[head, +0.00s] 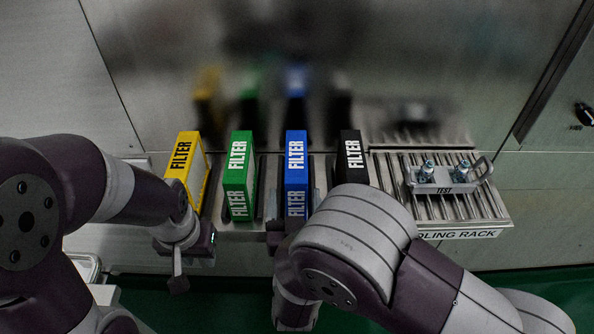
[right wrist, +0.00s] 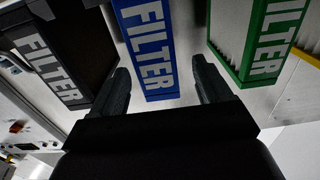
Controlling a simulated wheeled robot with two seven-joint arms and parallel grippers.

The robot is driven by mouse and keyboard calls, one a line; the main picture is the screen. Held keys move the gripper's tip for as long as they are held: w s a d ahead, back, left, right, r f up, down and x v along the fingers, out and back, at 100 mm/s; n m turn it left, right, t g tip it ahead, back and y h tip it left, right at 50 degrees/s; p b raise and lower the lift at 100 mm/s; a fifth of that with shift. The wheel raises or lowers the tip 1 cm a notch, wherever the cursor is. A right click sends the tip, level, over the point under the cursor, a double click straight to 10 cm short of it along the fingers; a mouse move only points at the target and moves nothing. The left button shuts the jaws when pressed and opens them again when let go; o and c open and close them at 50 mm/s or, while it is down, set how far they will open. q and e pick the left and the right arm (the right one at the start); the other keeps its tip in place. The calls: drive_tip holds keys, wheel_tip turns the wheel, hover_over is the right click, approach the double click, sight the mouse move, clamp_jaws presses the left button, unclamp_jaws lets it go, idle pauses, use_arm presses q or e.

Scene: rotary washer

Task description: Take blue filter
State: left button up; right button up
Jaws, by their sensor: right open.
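The blue filter (head: 296,160) stands upright on the rack, between the green filter (head: 239,165) and the black filter (head: 352,160). In the right wrist view, the blue filter (right wrist: 147,45) shows between the two fingers of my right gripper (right wrist: 163,84). The fingers are apart, with visible gaps on both sides of the filter. My left gripper (head: 178,276) hangs at the left, below the yellow filter (head: 187,160), and its jaw state is unclear.
The green filter (right wrist: 268,45) and black filter (right wrist: 62,55) flank the right fingers closely. A shiny metal wall (head: 300,60) rises behind the filters.

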drive_tip(key=w, duration=0.6)
drive_tip(key=shift+w+d+p, duration=0.15)
drive_tip(key=shift+w+p, duration=0.05)
drive_tip(key=shift+p, duration=0.15)
drive_tip(key=shift+s, duration=0.1)
drive_tip(key=shift+c, duration=0.9)
drive_tip(key=c, duration=1)
drive_tip(key=shift+r, duration=0.1)
drive_tip(key=shift+r, duration=0.1)
